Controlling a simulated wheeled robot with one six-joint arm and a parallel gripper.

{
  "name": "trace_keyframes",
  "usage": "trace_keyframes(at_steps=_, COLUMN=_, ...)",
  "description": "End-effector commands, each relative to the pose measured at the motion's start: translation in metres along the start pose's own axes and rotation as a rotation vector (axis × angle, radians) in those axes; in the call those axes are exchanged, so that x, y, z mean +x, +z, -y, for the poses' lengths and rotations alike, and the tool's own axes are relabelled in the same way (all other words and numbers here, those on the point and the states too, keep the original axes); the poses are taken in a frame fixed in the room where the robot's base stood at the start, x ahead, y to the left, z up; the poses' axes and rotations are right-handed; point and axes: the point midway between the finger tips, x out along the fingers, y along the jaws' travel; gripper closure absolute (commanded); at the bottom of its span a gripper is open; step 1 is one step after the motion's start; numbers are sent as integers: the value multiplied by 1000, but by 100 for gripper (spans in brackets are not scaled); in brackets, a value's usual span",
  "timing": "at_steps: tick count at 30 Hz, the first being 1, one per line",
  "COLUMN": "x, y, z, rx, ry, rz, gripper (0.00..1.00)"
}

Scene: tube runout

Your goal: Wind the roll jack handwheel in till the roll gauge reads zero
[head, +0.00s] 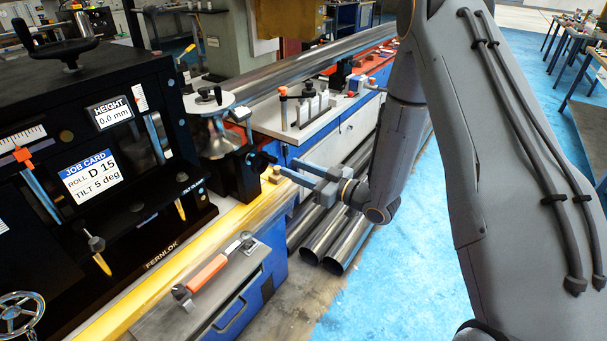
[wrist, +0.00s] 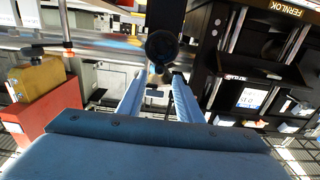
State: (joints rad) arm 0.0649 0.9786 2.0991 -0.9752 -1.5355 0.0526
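A small black handwheel or knob (head: 260,160) sits on a dark block beside the steel roll (head: 212,135). The dark round knob in the wrist view (wrist: 161,45) appears to be the same part. My gripper (head: 287,168) is open just right of it, its blue fingers pointing at it; in the wrist view, the fingers (wrist: 159,80) are apart with the knob beyond their tips. I cannot tell whether they touch it. A scale with an orange pointer (head: 22,154) is on the black cabinet; I cannot tell whether it is the roll gauge.
The black cabinet (head: 150,225) carries a job card (head: 90,175) reading roll D 15, tilt 5 deg, and a height display (head: 110,114) reading 0.0 mm. An orange-handled tool (head: 207,273) lies on a grey box. Steel tubes (head: 325,240) lie below my gripper. Blue floor is open at right.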

Motion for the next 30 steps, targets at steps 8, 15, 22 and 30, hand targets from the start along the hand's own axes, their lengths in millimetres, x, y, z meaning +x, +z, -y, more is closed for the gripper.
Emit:
trace_keyframes(at_steps=8, x=31, y=0, z=0, rx=-1, ry=-1, rz=0, gripper=68)
trace_keyframes(at_steps=15, x=57, y=0, z=0, rx=-1, ry=-1, rz=-1, gripper=68)
trace_keyframes(at_steps=22, x=62, y=0, z=0, rx=0, ry=1, rz=1, gripper=68)
trace_keyframes(at_steps=30, x=63, y=0, z=0, rx=0, ry=1, rz=1, gripper=68)
